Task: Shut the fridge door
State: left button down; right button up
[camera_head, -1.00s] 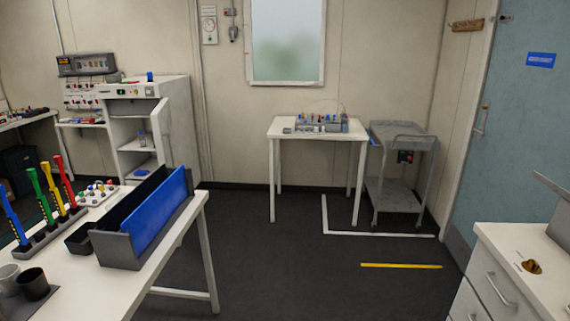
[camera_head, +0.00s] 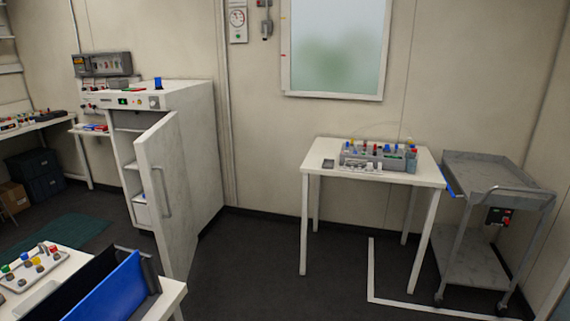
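The white fridge (camera_head: 190,130) stands against the back wall, left of the middle. Its door (camera_head: 168,195) is open and swung out toward me, with a vertical grey handle (camera_head: 162,191) on its face. Behind the door's left edge, part of the fridge's inside with shelves shows; the rest is hidden by the door. Neither of my grippers is in view.
A table with a blue and black holder (camera_head: 110,290) is at the bottom left, in front of the fridge door. A white table (camera_head: 425,172) with a rack and a grey cart (camera_head: 490,172) stand at the right. Dark floor (camera_head: 265,270) is clear between them.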

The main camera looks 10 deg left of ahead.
aim_at(160, 156)
jog(key=i+u, duration=0.4)
jog(key=i+l+u, duration=0.15)
jog(key=i+u, duration=0.3)
jog(key=i+l+u, duration=0.85)
jog(key=i+l, duration=0.5)
